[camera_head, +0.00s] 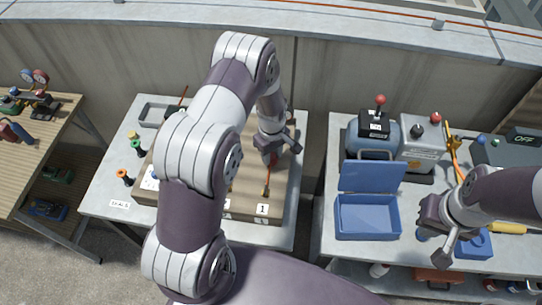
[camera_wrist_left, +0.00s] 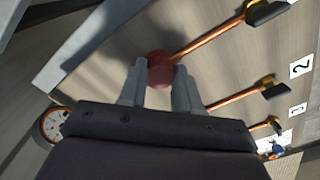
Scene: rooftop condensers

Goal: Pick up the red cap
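The red cap (camera_wrist_left: 160,70) sits at the end of a copper pipe (camera_wrist_left: 208,40) on the wooden panel. In the head view it shows only as a small bit of red (camera_head: 272,159), mostly hidden by my left gripper (camera_head: 280,150). In the left wrist view the two grey fingers of this gripper (camera_wrist_left: 161,80) stand on either side of the cap, with no visible gap, and look closed on it. The cap is still in line with the pipe end.
A blue bin (camera_head: 367,218) with a raised lid stands on the right table, with a grey-blue machine (camera_head: 374,135) behind it. Orange and green valves (camera_head: 137,146) stand on the left of the panel's table. A wall runs behind.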

